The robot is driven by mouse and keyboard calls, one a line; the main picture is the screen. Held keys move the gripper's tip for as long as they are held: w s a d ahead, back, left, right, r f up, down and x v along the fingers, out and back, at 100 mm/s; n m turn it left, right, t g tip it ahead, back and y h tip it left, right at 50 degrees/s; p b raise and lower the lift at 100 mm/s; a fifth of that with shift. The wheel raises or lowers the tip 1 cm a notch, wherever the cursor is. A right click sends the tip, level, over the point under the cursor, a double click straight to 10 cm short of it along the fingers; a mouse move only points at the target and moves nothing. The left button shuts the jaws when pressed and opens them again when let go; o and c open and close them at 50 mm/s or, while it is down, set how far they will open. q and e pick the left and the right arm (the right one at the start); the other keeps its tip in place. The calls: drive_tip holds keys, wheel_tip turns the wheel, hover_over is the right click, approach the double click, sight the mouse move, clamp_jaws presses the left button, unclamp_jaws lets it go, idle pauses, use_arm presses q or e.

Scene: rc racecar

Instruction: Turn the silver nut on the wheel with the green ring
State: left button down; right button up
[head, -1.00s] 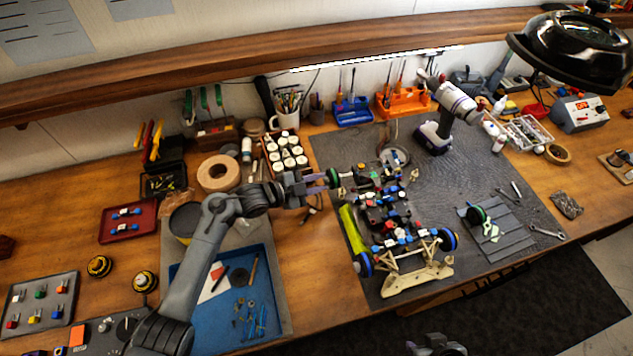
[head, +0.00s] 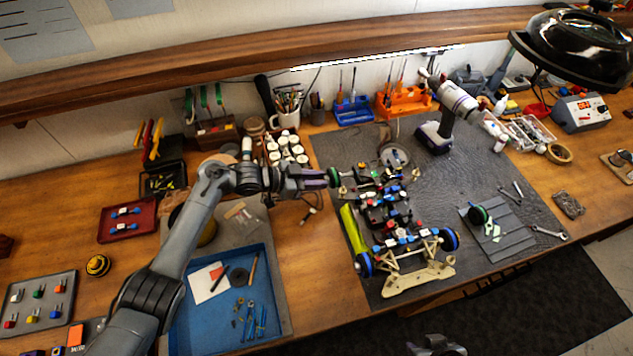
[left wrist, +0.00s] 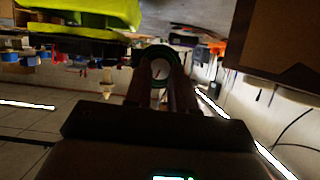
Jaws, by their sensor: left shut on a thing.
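The wheel with the green ring (head: 334,177) is on the left side of the RC car (head: 390,212), at the car's far end. My left gripper (head: 326,178) reaches it from the left, its fingertips at the wheel's outer face. In the left wrist view the fingers (left wrist: 160,88) lie on both sides of a pale round centre, with the green ring (left wrist: 142,56) around it. The gripper is shut on what appears to be the silver nut (left wrist: 160,69), which is too dark to see clearly. My right gripper (head: 435,346) shows only partly at the bottom edge.
A yellow-green body panel (head: 352,229) stands along the car's left side. A blue tray (head: 222,318) lies below my left arm. White-capped bottles (head: 287,150) stand just behind the gripper. A cordless drill (head: 445,118) stands behind the car.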

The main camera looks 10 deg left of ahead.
use_arm(q)
drive_tip(key=shift+w+a+n+g+h+b, duration=0.15)
drive_tip(key=shift+n+g+h+b, duration=0.5)
drive_tip(key=shift+n+b, duration=0.9)
drive_tip(key=shift+m, duration=0.25)
drive_tip(key=c, duration=0.9)
unclamp_jaws()
